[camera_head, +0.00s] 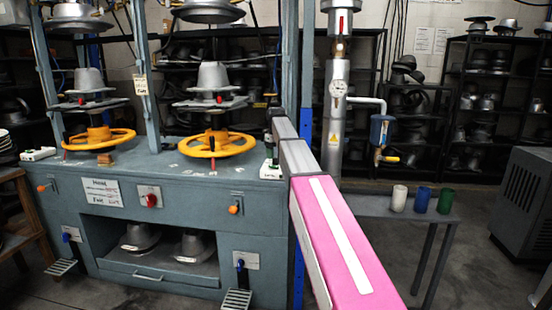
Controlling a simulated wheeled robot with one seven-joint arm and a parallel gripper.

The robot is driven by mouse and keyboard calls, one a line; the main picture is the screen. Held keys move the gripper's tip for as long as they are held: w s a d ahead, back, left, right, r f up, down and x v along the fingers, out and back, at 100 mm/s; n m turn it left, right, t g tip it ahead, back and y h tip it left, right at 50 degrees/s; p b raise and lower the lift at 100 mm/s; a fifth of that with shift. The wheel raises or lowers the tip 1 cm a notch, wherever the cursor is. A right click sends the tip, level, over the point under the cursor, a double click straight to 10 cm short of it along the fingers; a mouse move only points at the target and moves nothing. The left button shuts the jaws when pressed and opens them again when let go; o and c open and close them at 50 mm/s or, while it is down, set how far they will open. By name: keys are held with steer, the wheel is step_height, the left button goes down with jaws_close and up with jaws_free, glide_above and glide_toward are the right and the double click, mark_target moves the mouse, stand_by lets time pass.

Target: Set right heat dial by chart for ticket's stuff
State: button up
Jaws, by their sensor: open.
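The grey-green hat press has two stations. Its front carries a white printed sheet (101,191), perhaps the chart; most of its text is too small to read. A red knob (151,200) sits beside it. An orange knob (234,209) is on the right front plate and another orange knob (42,188) on the left; which is a heat dial I cannot tell. A small tag (140,86), perhaps the ticket, hangs on the middle post, unreadable. My gripper (270,143) shows small and partly hidden at my arm's far end, above the press top's right end, apart from the knobs.
Yellow handwheels (217,144) stand on the press top under metal hat blocks. Pedals (237,299) stick out at floor level. A vertical steel pipe (336,115) and a side table (380,207) with white, blue and green cups stand right. Floor before the press is clear.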

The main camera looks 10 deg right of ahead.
step_height(320, 180, up, 9)
steer(key=shift+f, duration=0.15)
stand_by(0.4)
